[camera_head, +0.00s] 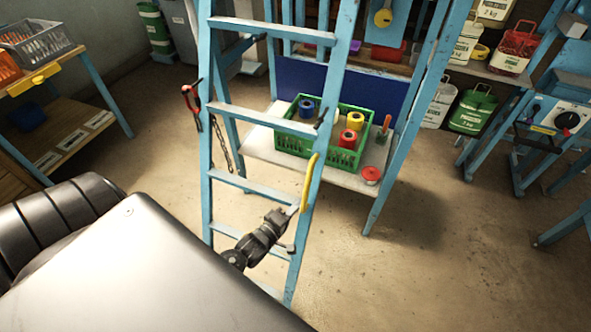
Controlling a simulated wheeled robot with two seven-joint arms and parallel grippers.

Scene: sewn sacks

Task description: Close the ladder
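The blue ladder (206,150) stands upright in the middle of the head view, with pale blue rungs between two rails. A yellow handle (308,184) is on its right rail. A dark chain (221,145) hangs by the left rail, near a red and black part (189,104). A rear leg shows behind the left rail; how far the ladder is spread is hard to tell. My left gripper (286,216) is at the right rail, just below the yellow handle. Its fingers are small and partly lost against the rail, so contact and opening cannot be told. My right gripper is out of view.
Behind the ladder, a green crate (293,143) with coloured spools stands on a low white shelf (262,152). A wooden bench (75,140) is at left, a blue-framed machine (556,112) at right. Brown floor (440,260) is clear at front right.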

